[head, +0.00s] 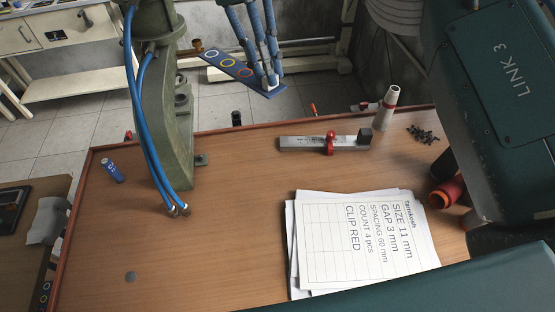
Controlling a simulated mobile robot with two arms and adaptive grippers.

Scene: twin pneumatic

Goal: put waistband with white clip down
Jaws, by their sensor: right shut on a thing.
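A dark blue strip with coloured rings, taken as the waistband (235,69), is near the top middle of the head view, tilted down to the right. My right gripper (270,80) comes in from above with blue-grey fingers shut on the strip's right end. A small whitish part shows by the fingertips; I cannot tell if it is the white clip. The strip is held in the air and appears beyond the far edge of the wooden table (230,240). My left gripper is not in view.
A green machine (165,120) with blue hoses stands at the table's left. A metal bar (295,143) with a red clip, a white cone (386,105), dark small parts (424,134) and printed sheets (365,240) lie on the right. The front left table is mostly clear.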

